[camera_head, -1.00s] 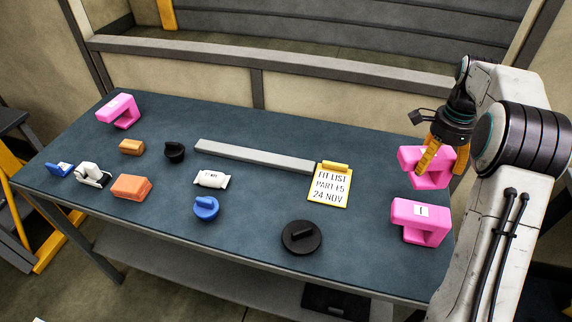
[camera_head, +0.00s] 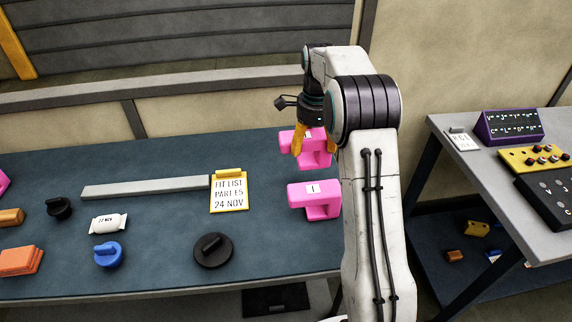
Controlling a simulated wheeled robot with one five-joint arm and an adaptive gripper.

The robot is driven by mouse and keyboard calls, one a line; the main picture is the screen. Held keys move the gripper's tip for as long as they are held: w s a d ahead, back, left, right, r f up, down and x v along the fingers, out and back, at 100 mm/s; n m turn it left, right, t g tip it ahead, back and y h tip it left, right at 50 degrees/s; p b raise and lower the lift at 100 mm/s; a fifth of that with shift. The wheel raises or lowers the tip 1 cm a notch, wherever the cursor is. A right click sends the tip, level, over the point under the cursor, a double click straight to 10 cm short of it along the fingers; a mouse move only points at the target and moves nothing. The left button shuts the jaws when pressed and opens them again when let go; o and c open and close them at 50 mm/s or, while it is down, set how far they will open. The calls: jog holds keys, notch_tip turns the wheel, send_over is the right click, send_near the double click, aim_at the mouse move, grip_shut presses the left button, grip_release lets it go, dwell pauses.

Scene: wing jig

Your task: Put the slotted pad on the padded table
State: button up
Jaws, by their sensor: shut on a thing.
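My gripper (camera_head: 314,143) points down at the right end of the blue-topped table (camera_head: 150,265). Its orange fingers are shut on a pink block with a notch (camera_head: 317,155), which looks like a slotted pad. Fingers and arm hide part of this block. I cannot tell whether it touches the tabletop or hangs just above it. A second pink notched block (camera_head: 318,207), with a small white label, stands on the table nearer to me. A third pink piece (camera_head: 3,182) is cut off at the left edge.
On the blue top are a grey bar (camera_head: 140,188), a yellow-edged note (camera_head: 230,193), black knobs (camera_head: 213,250), a blue knob (camera_head: 108,254) and a white packet (camera_head: 108,223). A grey table (camera_head: 480,195) with panels stands right, past a gap. My arm blocks the middle.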

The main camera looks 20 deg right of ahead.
aim_at(311, 161)
notch_tip(311, 161, down, 4)
jog(key=p, duration=0.2)
jog(key=shift+f+p, duration=0.15)
jog(key=shift+p, duration=0.2)
jog(key=shift+f, duration=2.45)
jog(key=shift+f, duration=0.15)
jog(key=o, duration=1)
jog(key=shift+o, duration=0.2)
